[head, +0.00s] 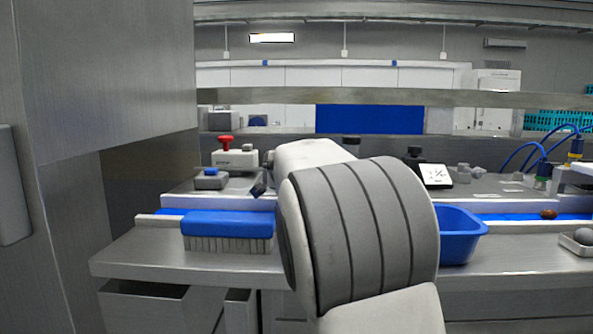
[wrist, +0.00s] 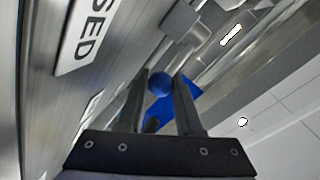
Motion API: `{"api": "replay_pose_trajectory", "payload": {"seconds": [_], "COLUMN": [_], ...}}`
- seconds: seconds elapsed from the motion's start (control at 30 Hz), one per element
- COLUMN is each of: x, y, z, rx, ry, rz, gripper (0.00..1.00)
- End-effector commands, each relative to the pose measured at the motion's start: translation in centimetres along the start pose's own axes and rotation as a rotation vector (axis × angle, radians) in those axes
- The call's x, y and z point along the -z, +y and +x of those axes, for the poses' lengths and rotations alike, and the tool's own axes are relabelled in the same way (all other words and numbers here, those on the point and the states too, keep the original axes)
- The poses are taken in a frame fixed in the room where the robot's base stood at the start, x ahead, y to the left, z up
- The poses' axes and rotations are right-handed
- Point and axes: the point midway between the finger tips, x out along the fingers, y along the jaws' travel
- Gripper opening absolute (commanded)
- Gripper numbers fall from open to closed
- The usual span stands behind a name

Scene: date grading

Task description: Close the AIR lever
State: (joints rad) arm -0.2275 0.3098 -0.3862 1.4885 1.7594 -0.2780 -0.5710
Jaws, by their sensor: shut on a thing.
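In the wrist view, my gripper (wrist: 161,80) has its two dark fingers on either side of a blue ball knob (wrist: 159,84), which looks like the end of the AIR lever. It is shut on this knob. The lever's rod and pivot are mostly hidden, and no AIR marking can be read. A white plate (wrist: 84,38) ending in the letters "SED" is on the metal face to the left of the fingers. In the head view my own arm covers the middle, and the lever cannot be made out.
On the steel bench are a blue-topped brush (head: 227,225), a blue tub (head: 458,236), a small box with a red knob (head: 225,141) and a white display (head: 434,176). A tall steel panel (head: 110,75) stands close on the left.

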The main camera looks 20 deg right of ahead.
Motion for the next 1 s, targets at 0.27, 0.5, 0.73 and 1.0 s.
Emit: {"api": "replay_pose_trajectory", "payload": {"seconds": [0.27,0.5,0.73,1.0], "x": [-0.4,-0.8,-1.2,-1.5], "y": [-0.4,-0.7,-0.7,-0.5], "z": [-0.7,-1.3,-1.7,-1.8], "rx": [-0.053,-0.114,-0.159,-0.178], "ry": [0.083,0.179,0.251,0.283], "rz": [0.02,0.044,0.063,0.073], "gripper": [0.0,0.0,0.0,0.0]}}
